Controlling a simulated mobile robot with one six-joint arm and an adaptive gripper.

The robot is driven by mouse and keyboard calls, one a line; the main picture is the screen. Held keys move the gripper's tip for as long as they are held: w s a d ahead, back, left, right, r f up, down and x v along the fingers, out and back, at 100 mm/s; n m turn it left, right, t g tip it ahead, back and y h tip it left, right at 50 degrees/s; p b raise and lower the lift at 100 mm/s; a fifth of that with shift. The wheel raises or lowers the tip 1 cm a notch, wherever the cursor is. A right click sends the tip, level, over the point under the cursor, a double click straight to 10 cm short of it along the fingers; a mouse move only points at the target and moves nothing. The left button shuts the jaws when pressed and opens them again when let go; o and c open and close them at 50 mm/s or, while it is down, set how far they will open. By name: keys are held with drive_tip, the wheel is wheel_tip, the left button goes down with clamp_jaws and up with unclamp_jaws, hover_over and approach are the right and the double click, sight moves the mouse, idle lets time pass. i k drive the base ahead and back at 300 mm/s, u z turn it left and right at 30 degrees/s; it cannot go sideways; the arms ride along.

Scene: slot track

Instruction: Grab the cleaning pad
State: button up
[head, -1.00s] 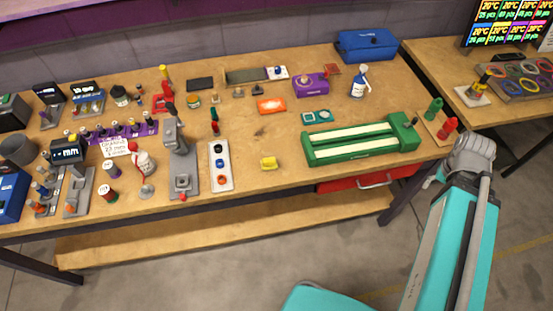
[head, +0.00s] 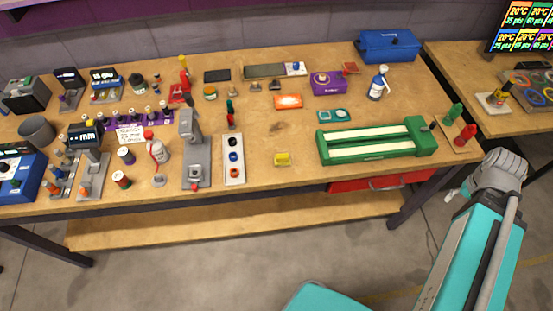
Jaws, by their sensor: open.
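I cannot tell for sure which item is the cleaning pad. Two small flat teal squares (head: 334,115) lie side by side on the workbench, behind the green slotted fixture (head: 375,142). A small yellow block (head: 282,159) lies nearer the front edge, and a flat orange piece (head: 288,101) lies behind it. A small reddish flat square (head: 351,68) is at the back. My gripper (head: 453,194) shows only as a small pale tip beside my arm, off the bench's front right corner. It is open, touches none of these items, and is mostly hidden.
A blue-and-white bottle (head: 378,83), a purple box (head: 327,84) and a blue case (head: 388,46) stand behind the squares. Red and green pieces (head: 460,125) stand at the right end. Tools crowd the left half. Bare wood surrounds the yellow block.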

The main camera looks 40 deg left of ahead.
sight(281, 160)
drive_tip(key=u, duration=0.05)
drive_tip(key=k, duration=1.5)
drive_tip(key=u, duration=1.4)
drive_tip(key=i, duration=0.55)
drive_tip(key=u, duration=0.05)
